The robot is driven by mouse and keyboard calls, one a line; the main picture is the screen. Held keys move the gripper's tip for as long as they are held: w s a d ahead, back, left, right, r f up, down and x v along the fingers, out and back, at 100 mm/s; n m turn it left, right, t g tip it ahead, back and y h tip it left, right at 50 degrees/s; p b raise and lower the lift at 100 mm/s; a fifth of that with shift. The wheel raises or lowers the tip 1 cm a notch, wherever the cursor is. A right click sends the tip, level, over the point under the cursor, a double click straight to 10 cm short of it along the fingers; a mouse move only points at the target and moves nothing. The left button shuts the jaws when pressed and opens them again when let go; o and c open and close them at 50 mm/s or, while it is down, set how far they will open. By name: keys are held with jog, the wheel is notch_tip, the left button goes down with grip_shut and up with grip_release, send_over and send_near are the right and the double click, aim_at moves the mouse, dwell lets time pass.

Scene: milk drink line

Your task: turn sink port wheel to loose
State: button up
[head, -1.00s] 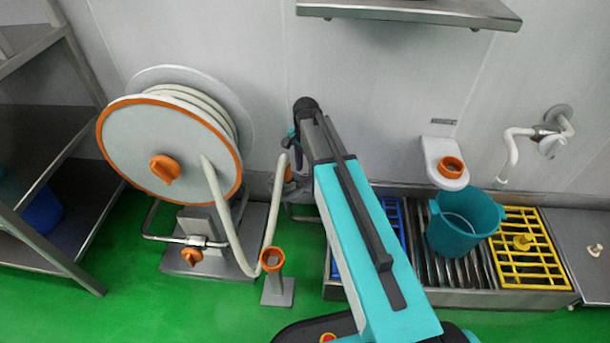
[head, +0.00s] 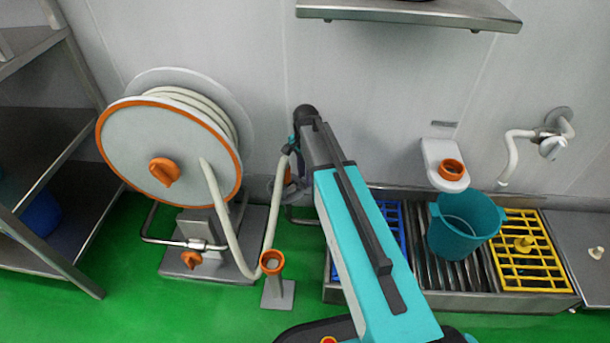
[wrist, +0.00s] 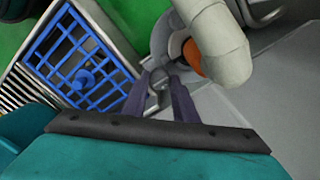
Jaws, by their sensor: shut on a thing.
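The sink port (wrist: 172,50) is a grey fitting beside the sink, with an orange part in it and the thick white hose (wrist: 215,45) coming out. My gripper (wrist: 162,98) is shut on a small grey piece just below the orange part in the wrist view, apparently the port wheel (wrist: 157,85). The fingers hide much of it, so its turn cannot be read. In the head view, the port (head: 288,176) shows only as a bit of orange and grey behind the hose and my arm. My gripper's fingertips are hidden there.
The hose runs from the large reel (head: 160,160) to the port, passing by a floor stand with an orange cup (head: 272,262). The sink trough (head: 340,292) has a blue grate (wrist: 85,60), a teal bucket (head: 465,225) and a yellow grate (head: 525,250). A steel shelf (head: 410,8) hangs above.

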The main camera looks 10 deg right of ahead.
jog(key=shift+r+n+p, duration=0.2)
jog(key=shift+n+p, duration=0.3)
jog(key=shift+p, duration=0.3)
jog(key=shift+n+p, duration=0.5)
jog(key=shift+p, duration=0.25)
jog(key=n+p, duration=0.3)
jog(key=p, duration=0.1)
jog(key=shift+r+n, duration=0.1)
jog(key=shift+n, duration=0.2)
jog(key=n+p, duration=0.5)
jog(key=n, duration=0.1)
jog(key=shift+w, duration=0.1)
jog(key=n+p, duration=0.3)
jog(key=n, duration=0.3)
jog(key=shift+a+p, duration=0.1)
jog(key=shift+p, duration=0.2)
jog(key=n+p, duration=0.2)
jog(key=n, duration=0.4)
jog(key=shift+f, duration=0.2)
jog(key=shift+n, duration=0.3)
jog(key=o, duration=1)
